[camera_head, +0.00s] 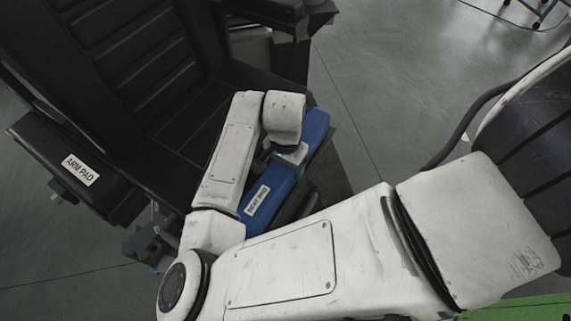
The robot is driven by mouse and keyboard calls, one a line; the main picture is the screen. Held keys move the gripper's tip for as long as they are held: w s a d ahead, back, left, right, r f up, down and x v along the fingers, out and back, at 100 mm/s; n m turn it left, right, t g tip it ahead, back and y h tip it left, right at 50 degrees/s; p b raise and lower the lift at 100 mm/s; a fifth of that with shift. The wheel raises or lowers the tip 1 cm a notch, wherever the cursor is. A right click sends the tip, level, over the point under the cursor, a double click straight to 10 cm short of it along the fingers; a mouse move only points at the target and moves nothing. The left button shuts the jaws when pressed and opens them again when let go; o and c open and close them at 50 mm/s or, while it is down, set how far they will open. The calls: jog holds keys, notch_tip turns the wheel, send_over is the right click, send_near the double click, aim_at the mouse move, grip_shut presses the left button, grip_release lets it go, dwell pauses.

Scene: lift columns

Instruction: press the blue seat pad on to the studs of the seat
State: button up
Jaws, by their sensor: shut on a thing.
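The blue seat pad (270,190) carries a white label reading SEAT PAD. It lies along the front part of the black seat (190,131), slanting from lower left to upper right. My gripper (284,157) is at the middle of the pad, shut on it, with its fingers partly hidden by my white wrist. My arm covers part of the seat and of the pad's left side. The studs do not show, and I cannot tell whether the pad touches the seat.
A black armrest with an ARM PAD label (80,170) stands left of the seat. Another dark armrest (270,12) is at the top. The ribbed black backrest (125,50) rises at upper left. Grey floor (430,80) is open at upper right. A green surface (525,309) shows at lower right.

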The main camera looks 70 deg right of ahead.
jog(key=shift+f, duration=0.1)
jog(key=o, duration=1.5)
jog(key=shift+r, duration=0.2)
jog(key=shift+r+p, duration=0.35)
jog(key=shift+p, duration=0.1)
jog(key=shift+r+p, duration=0.55)
jog(key=shift+r, duration=0.05)
jog(key=shift+r+p, duration=2.15)
jog(key=shift+r, duration=0.3)
